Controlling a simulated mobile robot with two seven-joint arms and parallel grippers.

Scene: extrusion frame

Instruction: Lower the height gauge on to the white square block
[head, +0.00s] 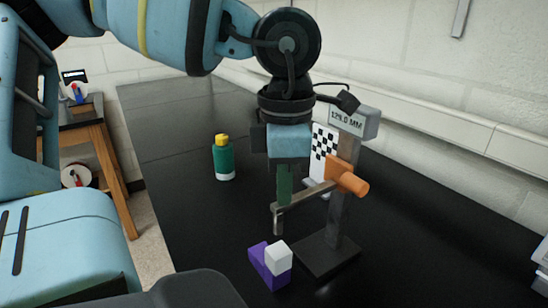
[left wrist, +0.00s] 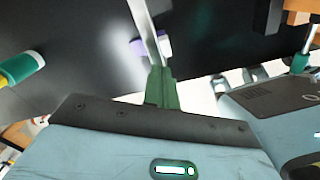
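The height gauge stands upright on the black bench, with its dark base (head: 328,255), a grey post, a display reading 129.0 MM (head: 346,121) and an orange knob (head: 350,179). Its grey arm (head: 310,193) reaches left and ends in a downward tip. The white square block (head: 278,254) sits on purple blocks (head: 276,281) below that tip, with a clear gap between. My left gripper (head: 285,200) points down with its green fingers close together at the arm's end. My right gripper is out of view.
A green bottle with a yellow cap (head: 223,158) stands on the bench to the left. A black-and-white checkered board (head: 324,146) stands behind the gauge. A wall with a ledge runs along the right. A wooden table (head: 95,145) stands at left. The bench's left side is mostly clear.

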